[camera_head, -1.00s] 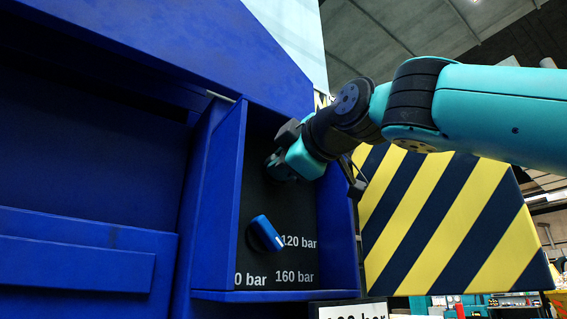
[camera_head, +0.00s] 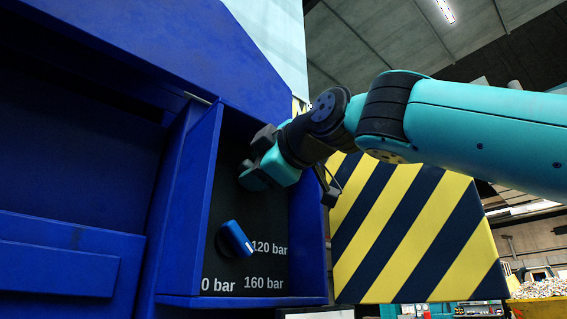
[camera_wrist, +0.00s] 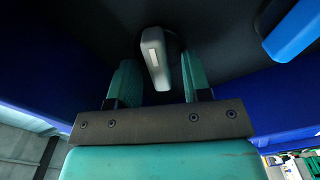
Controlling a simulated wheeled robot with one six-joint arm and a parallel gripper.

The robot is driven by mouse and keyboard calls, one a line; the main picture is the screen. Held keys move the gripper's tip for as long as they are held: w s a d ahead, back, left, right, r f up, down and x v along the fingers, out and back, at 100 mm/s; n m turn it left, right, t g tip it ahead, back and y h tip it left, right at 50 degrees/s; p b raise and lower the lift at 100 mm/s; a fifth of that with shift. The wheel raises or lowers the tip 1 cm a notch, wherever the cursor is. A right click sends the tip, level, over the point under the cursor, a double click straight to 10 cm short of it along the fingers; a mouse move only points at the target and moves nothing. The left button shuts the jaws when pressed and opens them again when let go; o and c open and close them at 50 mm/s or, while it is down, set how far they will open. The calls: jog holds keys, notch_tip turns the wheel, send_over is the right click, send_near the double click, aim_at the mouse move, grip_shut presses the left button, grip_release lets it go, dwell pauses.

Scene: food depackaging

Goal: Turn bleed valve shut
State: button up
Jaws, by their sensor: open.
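A pale grey lever knob (camera_wrist: 155,48), which looks like the bleed valve, sticks out from the dark panel (camera_wrist: 95,35) in the wrist view. It has a light stripe and stands nearly upright in that picture, tilted slightly. My gripper (camera_wrist: 158,70) is open, with one teal finger on each side of the knob; I cannot tell whether either touches it. In the head view my gripper (camera_head: 262,174) is inside the blue recess, close to the panel, and hides the grey knob.
A blue knob (camera_head: 234,240) with pressure labels sits lower on the panel; it also shows at upper right in the wrist view (camera_wrist: 293,30). Blue recess walls (camera_head: 192,215) flank the panel closely. A yellow and dark striped board (camera_head: 415,235) stands to the right.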

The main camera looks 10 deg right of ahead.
jog(key=b+v, duration=0.4)
jog(key=v, duration=1.3)
jog(key=shift+d, duration=0.1)
